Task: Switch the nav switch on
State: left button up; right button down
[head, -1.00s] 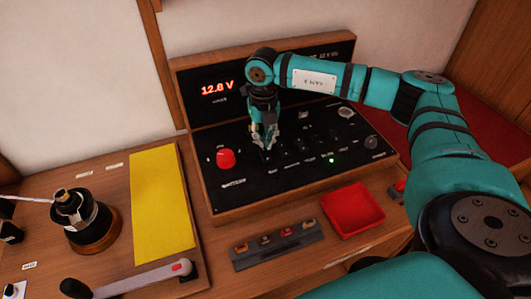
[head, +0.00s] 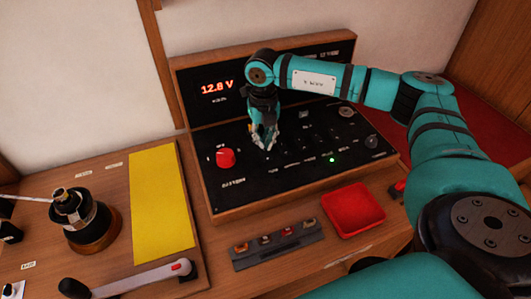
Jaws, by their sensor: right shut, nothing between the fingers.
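The black switch panel (head: 235,186) is set in a wooden console. A row of small dark switches (head: 315,158) runs across its middle; their labels are too small to read, so I cannot tell which is the nav switch. One green light (head: 332,160) glows at the row's right part. My right gripper (head: 268,147) is shut and empty, pointing down over the left end of the row. It hides the switch area beneath it, and I cannot tell whether it touches. My left gripper is not in view.
A red knob (head: 226,158) sits left of the gripper. A display (head: 217,88) reads 12.8 V. In front are a red tray (head: 354,209) and a fuse holder strip (head: 278,249). A winch (head: 80,215), a crank handle (head: 130,280) and a yellow sheet (head: 160,205) lie left.

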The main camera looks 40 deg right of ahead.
aim_at(264, 150)
jog(key=shift+s+f+b, duration=0.1)
jog(key=shift+f+b, duration=0.6)
jog(key=shift+f, duration=0.35)
jog(key=shift+r, duration=0.1)
dwell(0.4)
jog(key=shift+r+p, duration=0.7)
jog(key=shift+r, duration=0.15)
jog(key=shift+r+p, duration=1.6)
jog(key=shift+r, duration=1.05)
jog(key=shift+f, duration=0.15)
